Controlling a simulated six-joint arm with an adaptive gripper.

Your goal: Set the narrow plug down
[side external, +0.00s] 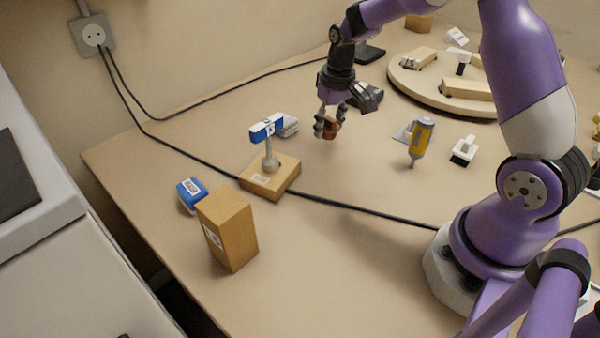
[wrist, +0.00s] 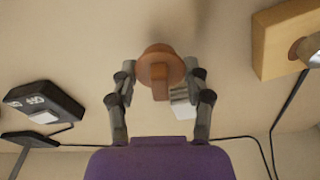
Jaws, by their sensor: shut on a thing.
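The narrow plug, a brown, copper-coloured piece (side external: 331,129), is between the fingers of my gripper (side external: 329,120) in the side view. In the wrist view the plug (wrist: 160,72) shows a round disc with a narrow raised grip across it. The fingers of my gripper (wrist: 160,98) stand on either side of that grip, and the gripper is shut on it. The plug is over or on bare tabletop near the middle of the bench; I cannot tell whether its underside touches the surface.
A wooden block with a grey post and blue-white top (side external: 270,172) stands left of my gripper, near a light grey item (side external: 289,125). A yellow-grey tool (side external: 421,138) and white block (side external: 464,150) lie right. A round wooden board (side external: 405,78) is behind. Black cable crosses the bench.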

